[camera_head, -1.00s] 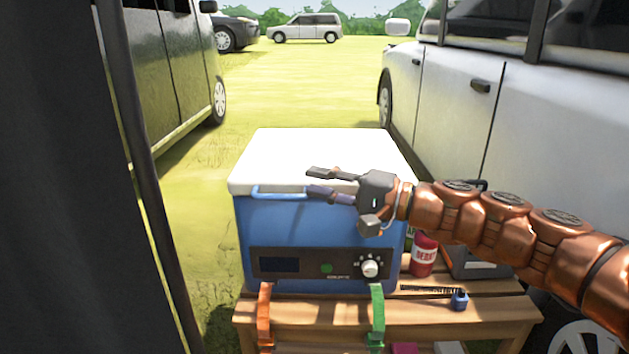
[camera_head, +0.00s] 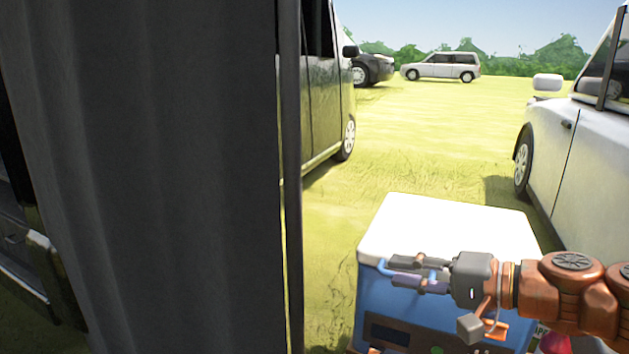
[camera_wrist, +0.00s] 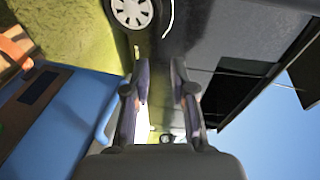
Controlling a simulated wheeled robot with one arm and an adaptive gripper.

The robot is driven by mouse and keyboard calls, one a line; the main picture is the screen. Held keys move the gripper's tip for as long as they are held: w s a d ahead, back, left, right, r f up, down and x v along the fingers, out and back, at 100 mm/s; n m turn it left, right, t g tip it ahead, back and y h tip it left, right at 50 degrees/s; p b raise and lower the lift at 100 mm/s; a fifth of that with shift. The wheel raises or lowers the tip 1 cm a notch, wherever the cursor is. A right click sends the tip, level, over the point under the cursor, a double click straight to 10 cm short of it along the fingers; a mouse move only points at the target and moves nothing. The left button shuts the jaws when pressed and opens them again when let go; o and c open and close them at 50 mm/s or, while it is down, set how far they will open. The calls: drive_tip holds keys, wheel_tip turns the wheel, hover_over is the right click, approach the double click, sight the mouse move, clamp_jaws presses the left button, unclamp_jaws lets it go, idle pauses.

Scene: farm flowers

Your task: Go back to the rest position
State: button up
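My gripper (camera_head: 418,274) is in front of the blue cooler box in the head view, with its fingers pointing left. In the wrist view my gripper (camera_wrist: 160,100) shows two fingers apart with a gap between them and nothing held. The blue cooler (camera_head: 375,305) has a white lid (camera_head: 450,225) that is shut. Its blue side also shows at the left of the wrist view (camera_wrist: 75,115).
A dark curtain (camera_head: 150,170) and a pole (camera_head: 291,180) fill the left. A dark van (camera_head: 322,90) stands behind the pole, and a white vehicle (camera_head: 565,140) stands at the right. Open grass (camera_head: 430,140) lies between them. A red container (camera_head: 553,343) shows at the bottom right.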

drive_tip(key=s+a+r+n+g+h+p, duration=0.65)
drive_tip(key=s+p, duration=0.55)
drive_tip(key=p, duration=0.7)
drive_tip(key=s+d+r+g+h+p, duration=0.2)
drive_tip(key=s+d+r+p, duration=0.3)
drive_tip(key=p, duration=0.5)
drive_tip(key=s+d+r+g+h+p, duration=0.2)
drive_tip(key=s+d+r+h+p, duration=0.2)
drive_tip(key=s+r+p, duration=0.3)
wheel_tip(320, 180, up, 3)
drive_tip(key=p, duration=0.3)
drive_tip(key=shift+s+d+r+m+p, duration=0.2)
drive_tip(key=shift+d+m+p, duration=0.15)
drive_tip(key=shift+d+p, duration=0.05)
